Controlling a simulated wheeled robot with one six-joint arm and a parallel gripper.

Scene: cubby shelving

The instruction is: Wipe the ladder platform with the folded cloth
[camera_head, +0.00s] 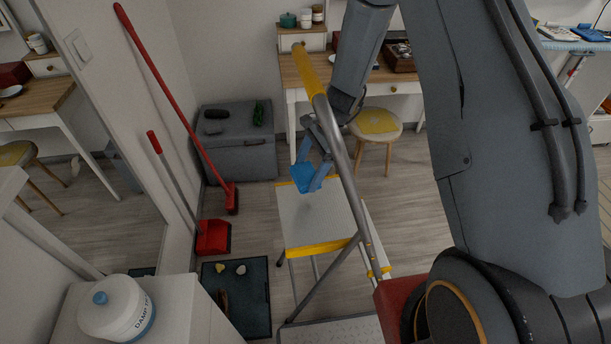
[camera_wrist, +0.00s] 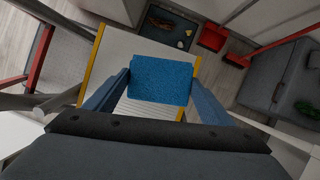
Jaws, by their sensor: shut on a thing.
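My gripper (camera_head: 314,176) is shut on the folded blue cloth (camera_head: 302,177) above the ladder platform. In the wrist view the cloth (camera_wrist: 160,81) spans the space between the two blue fingers of my gripper (camera_wrist: 158,92). The ladder platform (camera_head: 312,221) is a pale grey top with yellow edges, and a grey shadow falls on it below the gripper. It also shows in the wrist view (camera_wrist: 116,52) behind the cloth. The cloth seems apart from the platform, but the exact gap cannot be told. The ladder's grey rail with a yellow end (camera_head: 309,70) rises beside my arm.
A red broom (camera_head: 186,110) and a red dustpan (camera_head: 213,237) lean at the left wall. A dark grey box (camera_head: 240,150) stands behind the ladder. A stool (camera_head: 376,122) and desk are further back. A dark tray (camera_head: 245,298) lies on the floor left of the ladder.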

